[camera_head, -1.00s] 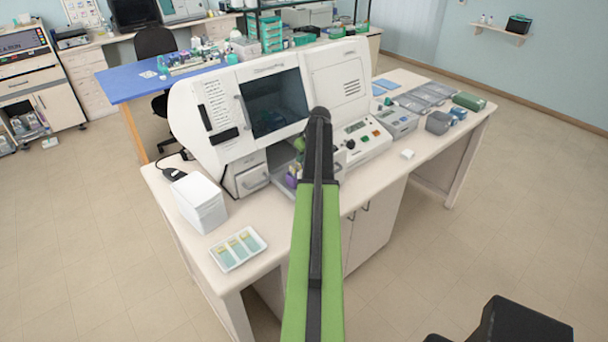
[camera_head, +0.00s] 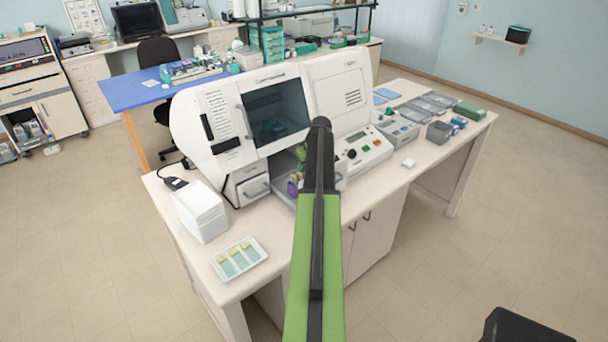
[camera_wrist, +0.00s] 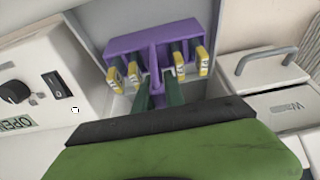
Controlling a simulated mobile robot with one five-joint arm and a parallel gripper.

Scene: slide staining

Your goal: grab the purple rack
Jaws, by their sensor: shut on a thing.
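The purple rack (camera_wrist: 142,42) is in the wrist view at the top middle, inside the bay of the white staining machine (camera_head: 290,98). Several yellow-ended slides hang from it, on both sides of its central stem. My gripper (camera_wrist: 157,84) is shut on the rack's purple stem, with its dark fingers on either side of it. In the head view only a small purple part of the rack (camera_head: 293,187) shows to the left of my arm, which hides the rest. I cannot tell whether the rack touches the bay floor.
A control panel with a knob (camera_wrist: 15,92) is close on the left in the wrist view, and a drawer handle (camera_wrist: 267,60) on the right. A white box (camera_head: 200,208) and a slide tray (camera_head: 239,259) stand on the bench's left end.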

